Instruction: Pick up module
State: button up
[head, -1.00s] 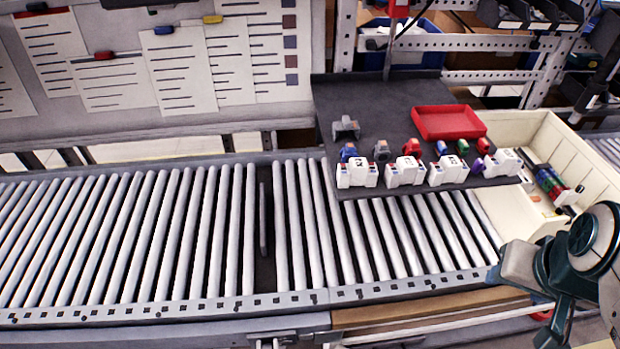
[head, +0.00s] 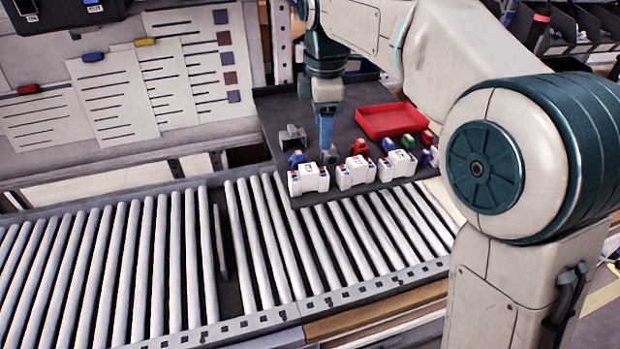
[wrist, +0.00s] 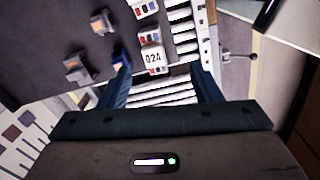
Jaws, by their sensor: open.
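White modules with coloured corners stand in a row along the front edge of a dark table (head: 350,100): a left one (head: 308,179), a middle one (head: 356,173) and a right one (head: 398,165). My gripper (head: 326,146) is above the table, just behind the left and middle modules in the head view. In the wrist view, its two fingers are spread wide, with nothing held. A white module marked 024 (wrist: 152,58) shows just beyond the gap between the fingertips (wrist: 165,72), nearer the left finger.
Grey pieces (head: 292,137), also in the wrist view (wrist: 78,68), and red and blue parts (head: 359,147) stand behind the modules. A red tray (head: 392,121) lies farther back. The roller conveyor (head: 150,265) runs in front and left, its rollers clear.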

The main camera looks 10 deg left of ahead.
aim_at(310, 168)
jog(key=shift+n, duration=0.8)
jog(key=f, duration=0.3)
jog(key=a+f, duration=0.1)
jog(key=f, duration=0.2)
jog(key=a+f, duration=0.1)
jog(key=f, duration=0.1)
jog(key=shift+w+a+f, duration=0.2)
jog(key=shift+a+f, duration=0.05)
jog(key=shift+f, duration=0.15)
jog(key=shift+w+a+f+p, duration=0.15)
jog(key=shift+f+p, duration=0.6)
jog(key=shift+f, duration=1.95)
jog(key=shift+w, duration=0.1)
jog(key=c, duration=1.2)
